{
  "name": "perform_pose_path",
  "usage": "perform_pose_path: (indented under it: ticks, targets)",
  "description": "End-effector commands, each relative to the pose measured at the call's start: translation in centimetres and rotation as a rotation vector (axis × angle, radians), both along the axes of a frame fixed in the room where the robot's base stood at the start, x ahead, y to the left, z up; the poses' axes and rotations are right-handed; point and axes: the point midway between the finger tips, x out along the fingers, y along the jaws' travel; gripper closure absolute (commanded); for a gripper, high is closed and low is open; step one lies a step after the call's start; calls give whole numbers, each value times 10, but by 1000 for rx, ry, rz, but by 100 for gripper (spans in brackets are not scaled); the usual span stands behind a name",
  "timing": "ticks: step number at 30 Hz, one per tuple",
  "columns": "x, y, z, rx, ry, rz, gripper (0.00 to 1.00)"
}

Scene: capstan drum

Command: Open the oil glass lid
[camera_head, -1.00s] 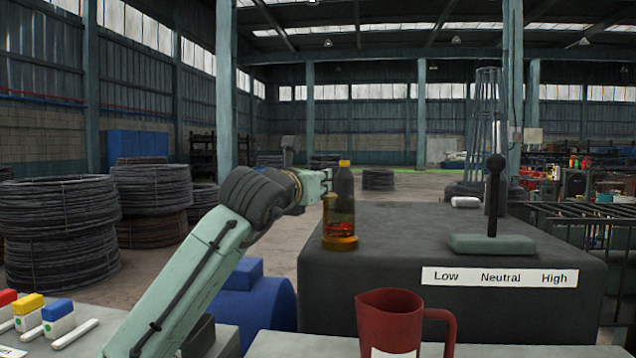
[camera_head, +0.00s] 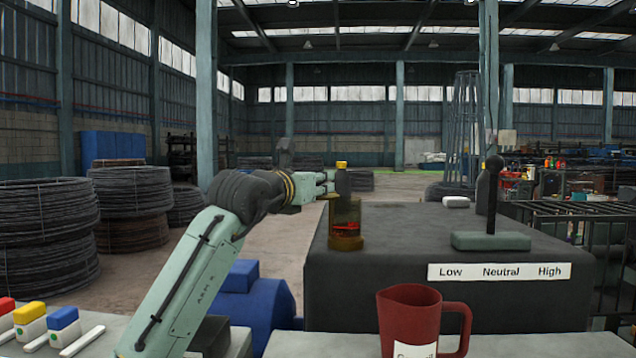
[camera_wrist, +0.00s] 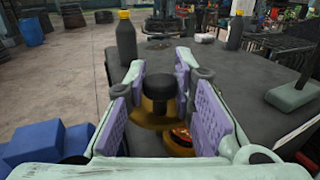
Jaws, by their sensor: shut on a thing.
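The oil glass (camera_head: 345,226) is an amber glass cup with a brass base and something red inside, on the near left corner of the dark machine housing. Its lid is a brass disc with a black knob (camera_wrist: 162,92). My gripper (camera_head: 329,184) is at the top of the glass, coming from the left. In the wrist view, its lilac-padded fingers are shut on the knob. The brass lid (camera_wrist: 148,118) shows below the knob, and the red contents show beyond its lower right edge. The lid looks shifted or tilted; its exact gap from the rim is hard to see.
A dark bottle with a yellow cap (camera_wrist: 125,38) stands behind the glass. A lever (camera_head: 492,195) rises from a green base at the right. A red jug (camera_head: 410,312) stands in front. The dark housing top (camera_head: 405,225) is clear between glass and lever.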

Motion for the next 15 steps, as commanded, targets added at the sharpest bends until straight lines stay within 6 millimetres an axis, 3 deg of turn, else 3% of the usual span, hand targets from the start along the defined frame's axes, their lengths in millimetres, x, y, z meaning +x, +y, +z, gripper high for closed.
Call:
perform_pose_path:
  ticks: [9, 10, 15]
  targets:
    - [0, 1, 0, 0, -1, 1, 100]
    - [0, 1, 0, 0, -1, 1, 76]
    - [0, 1, 0, 0, -1, 1, 64]
